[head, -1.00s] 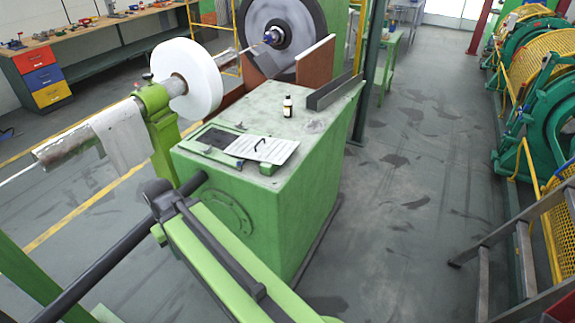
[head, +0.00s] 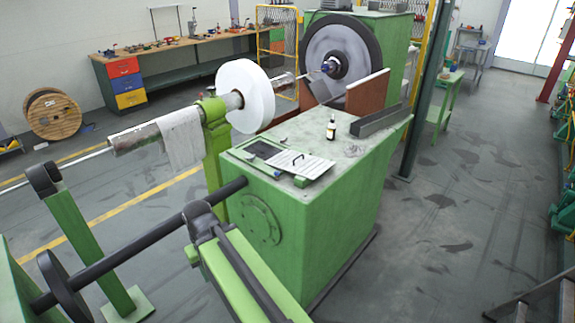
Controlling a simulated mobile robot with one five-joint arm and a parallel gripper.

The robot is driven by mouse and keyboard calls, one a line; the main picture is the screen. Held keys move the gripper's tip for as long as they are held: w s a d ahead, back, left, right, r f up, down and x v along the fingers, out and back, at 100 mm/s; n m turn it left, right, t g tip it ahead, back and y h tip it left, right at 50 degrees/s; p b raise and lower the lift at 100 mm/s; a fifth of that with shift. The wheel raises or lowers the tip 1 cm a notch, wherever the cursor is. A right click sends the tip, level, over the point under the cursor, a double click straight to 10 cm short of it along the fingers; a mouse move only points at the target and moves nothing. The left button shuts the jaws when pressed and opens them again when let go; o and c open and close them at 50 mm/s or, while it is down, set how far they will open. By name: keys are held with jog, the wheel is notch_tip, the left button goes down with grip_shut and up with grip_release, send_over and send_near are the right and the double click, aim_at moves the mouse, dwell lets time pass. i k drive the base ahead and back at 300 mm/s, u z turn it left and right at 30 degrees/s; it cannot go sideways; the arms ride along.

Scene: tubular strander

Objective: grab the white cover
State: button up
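A flat white cover (head: 303,165) with a small dark handle lies on top of the green machine housing (head: 325,215), near its left front edge. It sits beside a dark rectangular opening or panel (head: 263,149); I cannot tell whether it overlaps it. Small green blocks are at its side. A white cloth (head: 182,138) hangs over the horizontal roller to the left. My gripper is not in view.
A small bottle (head: 331,129) and a grey metal channel (head: 376,119) are on the housing. A white disc (head: 245,96) and dark bars stand left of it. A green post (head: 425,90) rises at its right. Open floor (head: 450,220) lies to the right.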

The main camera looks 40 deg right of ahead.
aim_at(304, 165)
jog(key=u, duration=0.5)
jog(key=k, duration=0.1)
jog(key=u, duration=2.95)
jog(key=k, duration=2.6)
jog(key=z, duration=1.25)
jog(key=i, duration=0.95)
jog(key=z, duration=0.05)
